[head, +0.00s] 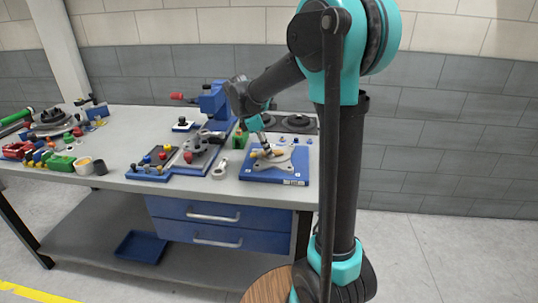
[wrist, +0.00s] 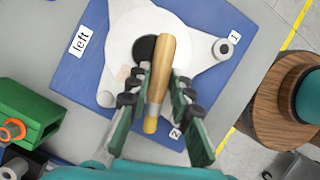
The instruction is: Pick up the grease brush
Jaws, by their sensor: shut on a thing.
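The grease brush (wrist: 162,65) has a tan wooden handle and a metal band, with a yellowish end toward my gripper in the wrist view. My gripper (wrist: 158,92) is shut on it, with a dark-padded finger on each side of the brush. The brush is over the pale metal plate of the chassis fixture (wrist: 118,40), which sits on a blue board (wrist: 75,95). In the head view my gripper (head: 265,149) is low over the blue board (head: 262,176) at the table's right end. I cannot tell whether the brush still touches the plate.
The fixture has raised round bosses (wrist: 222,48). A green part (wrist: 25,112) lies left of the board in the wrist view. The workbench (head: 120,130) holds a blue vise (head: 214,102), a tool tray (head: 155,163) and several coloured parts at left. A round wooden-topped stool (head: 268,284) stands in front.

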